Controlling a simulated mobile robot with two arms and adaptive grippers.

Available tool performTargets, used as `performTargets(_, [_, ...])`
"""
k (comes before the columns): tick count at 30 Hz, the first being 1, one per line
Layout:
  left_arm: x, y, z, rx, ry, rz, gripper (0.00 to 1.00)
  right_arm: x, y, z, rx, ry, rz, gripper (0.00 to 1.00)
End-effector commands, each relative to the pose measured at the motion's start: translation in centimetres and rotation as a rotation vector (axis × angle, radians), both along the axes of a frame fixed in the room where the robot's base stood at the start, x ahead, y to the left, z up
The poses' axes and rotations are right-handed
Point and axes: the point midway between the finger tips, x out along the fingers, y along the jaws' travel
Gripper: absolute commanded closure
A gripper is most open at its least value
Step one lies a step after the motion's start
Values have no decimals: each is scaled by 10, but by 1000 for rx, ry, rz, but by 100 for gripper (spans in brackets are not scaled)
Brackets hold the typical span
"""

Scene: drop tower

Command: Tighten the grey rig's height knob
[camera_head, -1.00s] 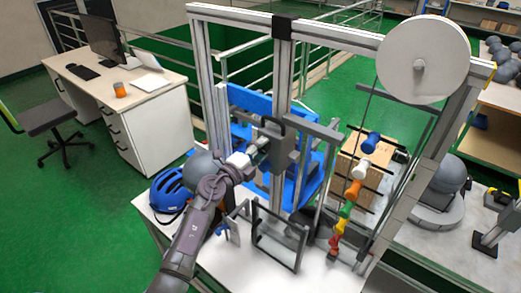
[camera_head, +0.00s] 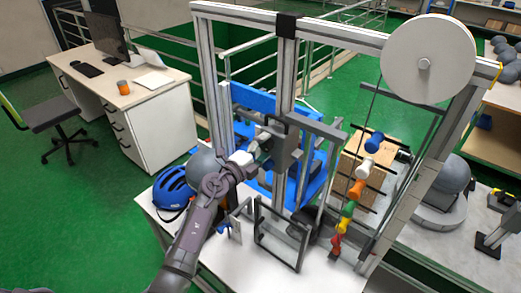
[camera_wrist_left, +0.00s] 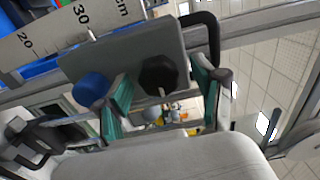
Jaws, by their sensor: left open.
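The grey rig (camera_head: 206,75) is a tall metal frame on a white table. Its grey carriage plate (camera_wrist_left: 130,52) carries a black faceted knob (camera_wrist_left: 160,74) and a blue round knob (camera_wrist_left: 91,89) to its left. My left gripper (camera_head: 264,143) is at the carriage in the head view. In the left wrist view my left gripper (camera_wrist_left: 163,85) is open, with one teal finger on each side of the black knob. I cannot tell whether the fingers touch it. The knobs are hard to make out in the head view. My right gripper is not in view.
A ruler (camera_wrist_left: 60,32) marked in cm runs behind the plate, and a black handle (camera_wrist_left: 211,35) is at its right. A blue helmet (camera_head: 172,188) and a dark open frame (camera_head: 282,238) stand on the table. A white wheel (camera_head: 428,58) is at the rig's top right.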

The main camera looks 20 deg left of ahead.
Motion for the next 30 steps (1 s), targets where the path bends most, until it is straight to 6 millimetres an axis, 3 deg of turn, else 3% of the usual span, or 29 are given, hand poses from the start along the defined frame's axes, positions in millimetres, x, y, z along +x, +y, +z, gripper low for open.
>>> performTargets(5, [-17,7,-2,4,1,1,31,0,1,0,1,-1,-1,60])
performTargets(18, [-98,36,-1,2,2,0,31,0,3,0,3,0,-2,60])
performTargets(24, [-112,41,0,0,0,0,31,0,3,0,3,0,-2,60])
performTargets(30, [-113,41,0,0,-1,0,31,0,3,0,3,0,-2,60])
